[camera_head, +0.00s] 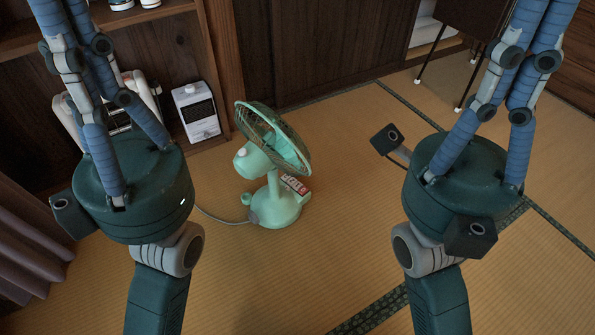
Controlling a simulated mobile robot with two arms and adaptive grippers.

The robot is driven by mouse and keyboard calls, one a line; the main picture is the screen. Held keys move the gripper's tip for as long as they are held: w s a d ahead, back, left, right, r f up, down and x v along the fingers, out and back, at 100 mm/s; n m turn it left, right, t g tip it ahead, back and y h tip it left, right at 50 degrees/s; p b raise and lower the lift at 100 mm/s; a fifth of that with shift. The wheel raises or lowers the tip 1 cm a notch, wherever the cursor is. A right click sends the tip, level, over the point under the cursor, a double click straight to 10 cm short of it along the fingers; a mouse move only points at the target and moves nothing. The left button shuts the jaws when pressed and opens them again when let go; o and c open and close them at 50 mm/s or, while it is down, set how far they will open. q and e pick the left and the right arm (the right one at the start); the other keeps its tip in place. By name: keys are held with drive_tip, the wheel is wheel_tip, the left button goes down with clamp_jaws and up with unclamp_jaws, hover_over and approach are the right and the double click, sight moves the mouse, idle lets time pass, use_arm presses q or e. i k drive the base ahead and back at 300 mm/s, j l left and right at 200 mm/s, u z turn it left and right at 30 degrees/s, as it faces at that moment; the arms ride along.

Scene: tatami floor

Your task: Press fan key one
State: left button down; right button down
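A mint-green fan (272,165) stands upright on the tatami between my two arms, with its caged head facing up and right. A small panel of white keys with red (295,184) sits on the right side of its base, partly hidden behind the stand. The key labels are too small to read. My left gripper (88,60) is left of the fan and my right gripper (510,75) is right of it. Their blue-padded fingers reach up past the top edge, so the fingertips are out of view. Neither gripper touches the fan.
A white box-like appliance (196,111) stands behind the fan by a wooden shelf (165,55). A grey cord (222,217) runs left from the fan base. A dark thin-legged piece of furniture (475,18) is at the back right. The floor in front and right of the fan is clear.

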sight(298, 185)
drive_tip(key=i+l+u, duration=0.15)
drive_tip(key=l+u, duration=0.3)
drive_tip(key=l, duration=0.25)
drive_tip(key=l+u, duration=0.45)
drive_tip(key=l, duration=0.3)
drive_tip(key=i, duration=0.05)
